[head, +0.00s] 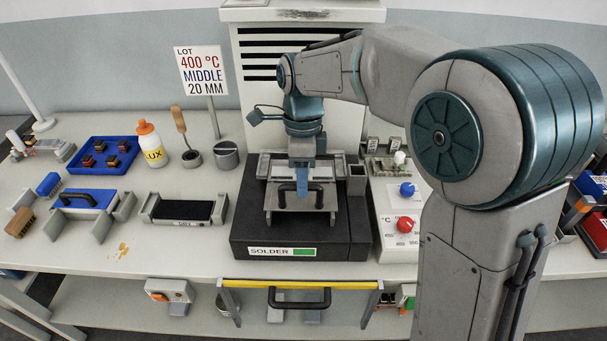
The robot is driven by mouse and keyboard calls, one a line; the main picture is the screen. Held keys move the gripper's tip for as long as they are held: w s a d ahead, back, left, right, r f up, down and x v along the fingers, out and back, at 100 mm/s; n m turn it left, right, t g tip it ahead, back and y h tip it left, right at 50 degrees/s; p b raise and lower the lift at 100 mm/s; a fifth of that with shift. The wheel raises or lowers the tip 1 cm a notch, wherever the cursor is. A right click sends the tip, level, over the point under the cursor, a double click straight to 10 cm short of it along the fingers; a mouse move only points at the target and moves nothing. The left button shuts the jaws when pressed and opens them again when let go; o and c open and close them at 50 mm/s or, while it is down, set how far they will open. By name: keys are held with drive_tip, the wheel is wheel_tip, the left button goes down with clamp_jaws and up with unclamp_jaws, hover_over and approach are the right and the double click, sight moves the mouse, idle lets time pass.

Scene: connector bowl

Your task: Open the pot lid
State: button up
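The solder pot is a black block (255,228) with a SOLDER label and a green patch on its front, in the middle of the bench. A grey metal plate with a black bar handle, seemingly the lid (278,202), lies flat on top of it. My gripper (301,188) points down over the lid, with its blue fingertips at the black handle (284,194). The fingers are seen edge-on and overlap the handle, so I cannot tell whether they are closed on it.
Red (405,224) and blue (407,189) knobs sit on a panel right of the pot. A black-topped tray (183,210), LUX bottle (152,148) and blue tray (75,160) stand left. A yellow-edged rail (300,284) runs in front.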

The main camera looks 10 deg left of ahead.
wheel_tip(320, 180, up, 14)
drive_tip(key=w+p, duration=0.1)
drive_tip(key=w, duration=0.1)
drive_tip(key=shift+w+a+f, duration=0.15)
drive_tip(key=shift+w+f, duration=0.1)
drive_tip(key=shift+w, duration=0.1)
idle(0.3)
drive_tip(key=s+d+f+n+t, duration=0.1)
drive_tip(key=s+d+f+n, duration=0.3)
drive_tip(key=d, duration=0.3)
drive_tip(key=s+d+f+n+t, duration=0.2)
drive_tip(key=s+d+f+n, duration=0.2)
drive_tip(key=s+d+n, duration=0.2)
drive_tip(key=s+d+f+n+t, duration=0.2)
drive_tip(key=s+d+f+n, duration=0.2)
drive_tip(key=d, duration=0.5)
drive_tip(key=shift+s+d+f+n, duration=0.25)
drive_tip(key=shift+s+d+n, duration=0.1)
drive_tip(key=shift+s+n, duration=0.7)
